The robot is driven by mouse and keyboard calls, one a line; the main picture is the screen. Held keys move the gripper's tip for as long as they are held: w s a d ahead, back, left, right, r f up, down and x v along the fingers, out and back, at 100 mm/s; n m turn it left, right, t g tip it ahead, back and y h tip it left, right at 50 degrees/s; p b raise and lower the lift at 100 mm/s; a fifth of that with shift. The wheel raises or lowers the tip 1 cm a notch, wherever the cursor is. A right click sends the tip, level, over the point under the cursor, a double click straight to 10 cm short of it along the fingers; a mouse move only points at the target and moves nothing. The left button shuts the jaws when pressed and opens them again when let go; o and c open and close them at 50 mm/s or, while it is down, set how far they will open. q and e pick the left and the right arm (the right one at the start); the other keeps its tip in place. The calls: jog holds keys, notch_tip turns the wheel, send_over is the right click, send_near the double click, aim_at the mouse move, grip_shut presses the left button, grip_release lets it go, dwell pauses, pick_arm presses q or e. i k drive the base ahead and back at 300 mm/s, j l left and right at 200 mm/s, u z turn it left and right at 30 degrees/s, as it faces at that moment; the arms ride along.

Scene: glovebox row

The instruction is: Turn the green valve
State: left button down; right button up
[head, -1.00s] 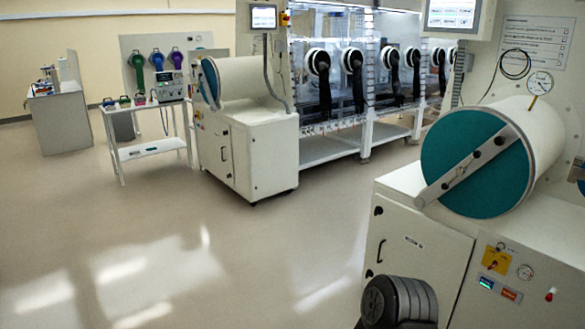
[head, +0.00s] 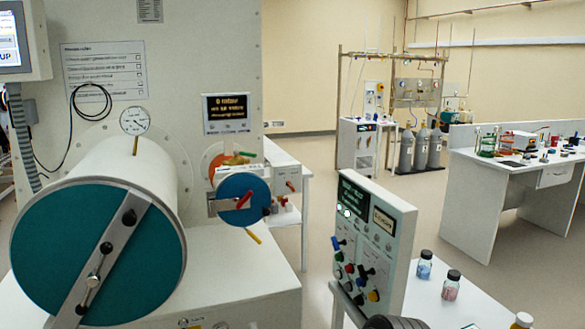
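A grey-white control panel (head: 372,245) stands tilted on a white table at the lower middle right. Its face carries several small knobs with coloured ends, among them blue, red, yellow and a small green one (head: 339,271). They are too small to tell exactly how each is set. I cannot tell which of these green parts is the valve. Neither of my grippers is in view; only a dark rounded part, probably of my arm, shows at the bottom edge.
A large teal-doored chamber (head: 100,255) fills the left. The small port has a blue round door (head: 243,199) with a red handle. Two small jars (head: 451,285) stand right of the panel. A white bench (head: 520,180) and gas cylinders (head: 421,148) are farther back; open floor lies between.

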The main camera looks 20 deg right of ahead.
aim_at(235, 152)
jog(key=i+z, duration=0.7)
jog(key=i+j+z, duration=0.2)
jog(key=i+z, duration=0.15)
jog(key=i, duration=0.1)
